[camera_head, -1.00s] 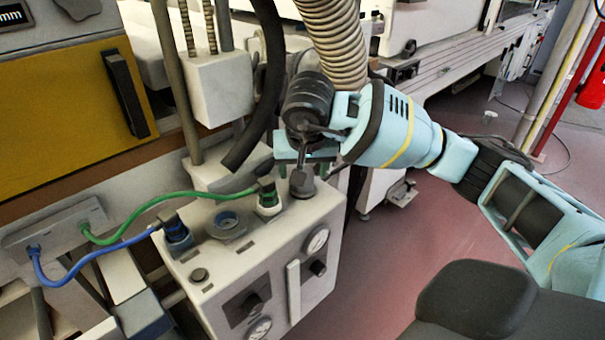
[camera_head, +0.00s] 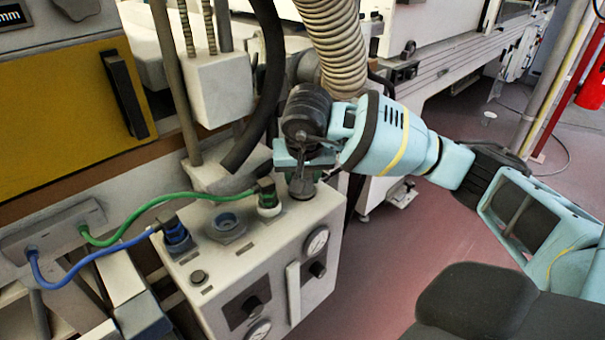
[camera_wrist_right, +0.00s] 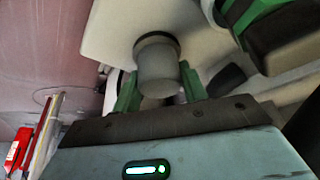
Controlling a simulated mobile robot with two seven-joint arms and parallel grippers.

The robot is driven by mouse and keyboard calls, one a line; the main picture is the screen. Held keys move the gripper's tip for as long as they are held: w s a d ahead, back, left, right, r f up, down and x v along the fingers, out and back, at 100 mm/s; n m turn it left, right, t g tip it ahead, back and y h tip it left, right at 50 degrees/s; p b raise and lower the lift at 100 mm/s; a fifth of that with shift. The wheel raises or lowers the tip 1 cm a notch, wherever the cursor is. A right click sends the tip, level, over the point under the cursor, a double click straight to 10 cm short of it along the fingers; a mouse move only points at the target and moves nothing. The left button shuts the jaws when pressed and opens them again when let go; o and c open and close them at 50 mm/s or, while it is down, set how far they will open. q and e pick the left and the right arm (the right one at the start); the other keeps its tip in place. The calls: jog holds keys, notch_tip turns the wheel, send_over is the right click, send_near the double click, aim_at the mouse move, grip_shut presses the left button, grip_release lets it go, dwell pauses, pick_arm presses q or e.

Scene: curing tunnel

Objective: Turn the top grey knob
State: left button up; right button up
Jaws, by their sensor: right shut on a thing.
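The grey knob (camera_head: 302,188) stands on top of the white control box (camera_head: 285,262), near its back right corner. In the right wrist view the knob (camera_wrist_right: 157,62) is a short grey cylinder on a dark collar, between two green fingers. My right gripper (camera_head: 301,175) comes down over the knob from above and is shut on it; the fingers (camera_wrist_right: 158,90) lie on either side. The head view hides part of the knob behind the gripper. My left gripper is not in view.
A green-cabled plug (camera_head: 267,198) stands close left of the knob. A blue-cabled plug (camera_head: 176,235) and an empty round socket (camera_head: 226,223) are farther left. A black hose (camera_head: 262,110) and a ribbed duct (camera_head: 333,45) hang behind. Red floor (camera_head: 420,245) is open at right.

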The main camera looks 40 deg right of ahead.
jog(key=shift+r+m+h+p, duration=0.15)
jog(key=shift+m+h+p, duration=0.15)
jog(key=shift+m+p, duration=0.6)
jog(key=m+p, duration=0.1)
jog(key=m, duration=0.1)
jog(key=m+g+p, duration=0.1)
jog(key=shift+r+m+g+h, duration=0.1)
jog(key=shift+m+g+h, duration=0.2)
jog(key=shift+m+h, duration=0.1)
jog(key=m+g+p, duration=0.1)
jog(key=m+p, duration=0.1)
jog(key=shift+m, duration=0.3)
jog(key=m+g+p, duration=0.1)
jog(key=m+p, duration=0.1)
jog(key=m, duration=0.1)
jog(key=shift+m+h, duration=0.3)
jog(key=m+g+p, duration=0.1)
jog(key=m, duration=0.1)
jog(key=shift+m, duration=0.4)
jog(key=m+g+y+p, duration=0.1)
jog(key=m+g, duration=0.1)
jog(key=m, duration=0.2)
jog(key=shift+f+m, duration=0.2)
jog(key=shift+m, duration=0.1)
